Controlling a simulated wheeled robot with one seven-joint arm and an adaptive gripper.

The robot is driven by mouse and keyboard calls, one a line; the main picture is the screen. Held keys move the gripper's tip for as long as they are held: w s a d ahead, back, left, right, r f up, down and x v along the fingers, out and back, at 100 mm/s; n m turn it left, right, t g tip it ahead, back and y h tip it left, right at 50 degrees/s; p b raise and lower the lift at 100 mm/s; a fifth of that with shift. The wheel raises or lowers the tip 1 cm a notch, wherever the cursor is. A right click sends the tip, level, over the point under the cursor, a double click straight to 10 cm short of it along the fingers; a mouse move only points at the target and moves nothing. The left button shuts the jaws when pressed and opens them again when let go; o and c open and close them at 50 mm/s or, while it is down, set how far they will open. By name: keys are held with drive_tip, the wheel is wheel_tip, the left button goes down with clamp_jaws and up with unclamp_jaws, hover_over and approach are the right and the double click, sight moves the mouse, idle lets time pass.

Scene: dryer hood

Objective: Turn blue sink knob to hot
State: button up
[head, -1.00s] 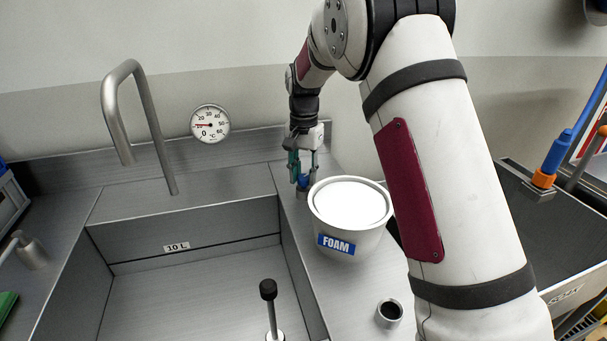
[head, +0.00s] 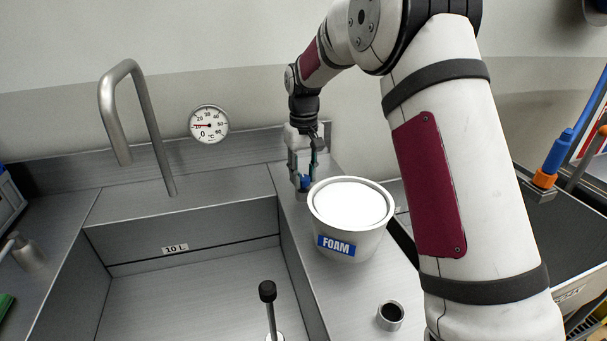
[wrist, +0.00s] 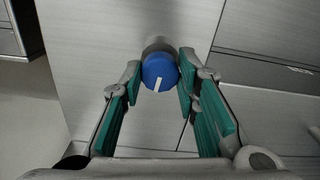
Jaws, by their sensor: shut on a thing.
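The blue sink knob (wrist: 160,71) has a white pointer line and sits on a grey round base. In the wrist view its pointer runs toward the bottom of the picture, leaning slightly left. My gripper (wrist: 158,80) has its green-padded fingers on both sides of the knob, shut on it. In the head view my gripper (head: 303,185) points down at the counter behind the foam bucket, and only a bit of the blue knob (head: 305,183) shows between the fingers. A round dial gauge (head: 209,124) hangs on the wall, its needle pointing left at a low reading.
A white bucket labelled FOAM (head: 350,240) stands close in front of my gripper. The sink basin (head: 190,290) with a bent tap (head: 140,110) lies to the left. A black-topped rod (head: 268,292) rises from the basin, and a small metal cup (head: 390,315) stands on the counter.

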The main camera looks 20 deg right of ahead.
sight(303, 178)
drive_tip(key=shift+n, duration=0.6)
drive_tip(key=o, duration=1.2)
drive_tip(key=shift+c, duration=0.2)
wheel_tip(303, 178, up, 12)
